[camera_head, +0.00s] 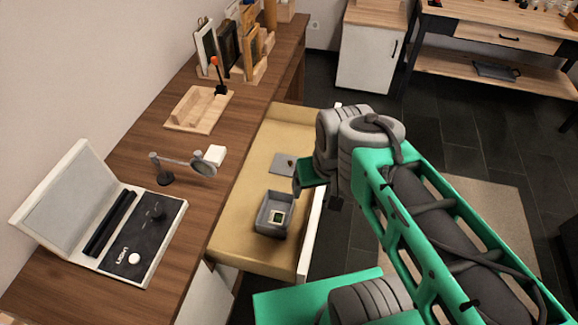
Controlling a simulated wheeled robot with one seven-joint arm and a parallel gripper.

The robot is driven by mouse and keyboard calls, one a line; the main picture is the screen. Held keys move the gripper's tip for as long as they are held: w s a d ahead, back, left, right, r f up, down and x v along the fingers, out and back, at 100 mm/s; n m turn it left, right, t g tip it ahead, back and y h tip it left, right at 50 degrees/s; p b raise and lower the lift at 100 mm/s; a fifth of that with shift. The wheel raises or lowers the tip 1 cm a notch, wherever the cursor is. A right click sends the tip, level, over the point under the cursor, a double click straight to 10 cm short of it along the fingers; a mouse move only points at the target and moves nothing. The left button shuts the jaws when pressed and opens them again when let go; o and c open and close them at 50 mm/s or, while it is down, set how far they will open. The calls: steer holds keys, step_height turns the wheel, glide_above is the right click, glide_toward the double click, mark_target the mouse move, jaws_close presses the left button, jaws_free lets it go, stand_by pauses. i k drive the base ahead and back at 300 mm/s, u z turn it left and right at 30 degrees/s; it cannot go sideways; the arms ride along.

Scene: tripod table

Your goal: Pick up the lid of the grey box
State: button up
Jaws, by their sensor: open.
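The grey box (273,214) sits in an open drawer, its top open, with a small pale-framed square item inside. A flat grey piece (282,163), which looks like the lid, lies on the drawer floor behind the box, apart from it. A small dark spot or knob shows on it, and its right part is close to my arm's end in the picture. My gripper (316,188) is over the drawer's right side, right of the lid and up and right of the box. It is open, though its fingers are mostly hidden by my arm. I see nothing held.
The open drawer (240,238) has a tan floor and a white front on the right. The wooden desk (172,212) beside it holds a laptop-like device (128,257), a small magnifier stand (211,160), a wooden tray (188,121) and upright frames. Dark floor lies right of the drawer.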

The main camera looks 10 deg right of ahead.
mark_target(284, 165)
steer(key=u, duration=4.95)
steer(key=k, duration=2.1)
steer(key=z, duration=0.25)
